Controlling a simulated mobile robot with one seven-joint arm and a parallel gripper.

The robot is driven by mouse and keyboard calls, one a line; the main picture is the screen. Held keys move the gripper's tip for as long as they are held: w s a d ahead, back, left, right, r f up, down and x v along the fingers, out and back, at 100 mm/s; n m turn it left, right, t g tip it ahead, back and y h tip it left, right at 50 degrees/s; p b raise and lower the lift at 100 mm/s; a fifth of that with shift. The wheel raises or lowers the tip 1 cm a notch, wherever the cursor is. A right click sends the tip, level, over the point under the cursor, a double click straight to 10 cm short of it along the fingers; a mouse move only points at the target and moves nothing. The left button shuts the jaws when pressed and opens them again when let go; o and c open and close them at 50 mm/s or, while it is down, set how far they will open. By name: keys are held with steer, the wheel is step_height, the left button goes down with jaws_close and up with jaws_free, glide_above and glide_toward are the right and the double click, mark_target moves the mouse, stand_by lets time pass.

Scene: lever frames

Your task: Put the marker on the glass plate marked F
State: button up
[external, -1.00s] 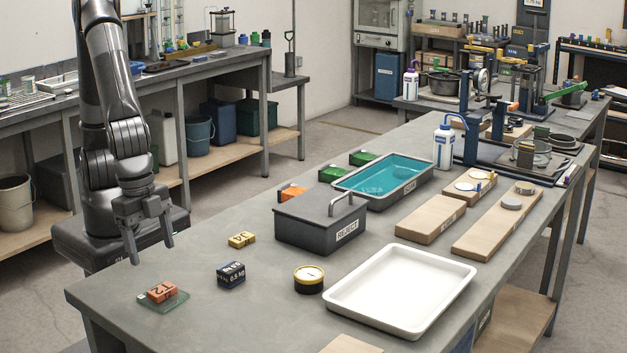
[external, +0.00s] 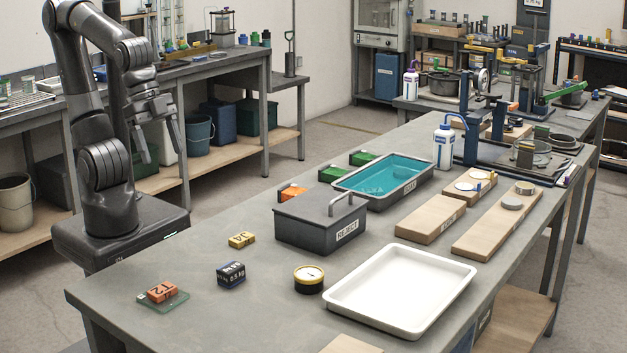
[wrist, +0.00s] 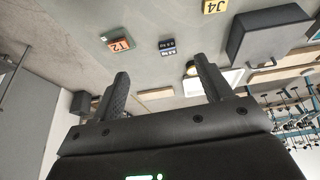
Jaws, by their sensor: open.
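A small glass plate (external: 176,302) lies at the near left of the bench, with an orange block (external: 161,291) lettered T2 on it. No F can be read on it. A yellow block (external: 241,240) lies farther back; the wrist view shows J4 on this yellow block (wrist: 214,6). The T2 block (wrist: 121,44) shows there too. I cannot tell which thing is the marker. My gripper (external: 163,156) is open and empty, raised off the bench's left side, fingers apart. In the wrist view my gripper (wrist: 160,72) has nothing between its fingers.
A dark blue weight block (external: 231,274), a round gauge (external: 309,278), a white tray (external: 345,305) and a grey REJECT box (external: 310,226) stand on the bench. A teal-filled tray (external: 420,183) is behind. Bench around the small blocks is clear.

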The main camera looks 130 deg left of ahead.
steer(key=shift+t, duration=0.5)
steer(key=s+a, duration=0.2)
steer(key=s, duration=0.1)
steer(key=s+a, duration=0.1)
steer(key=s, duration=0.1)
steer(key=shift+r, duration=0.25)
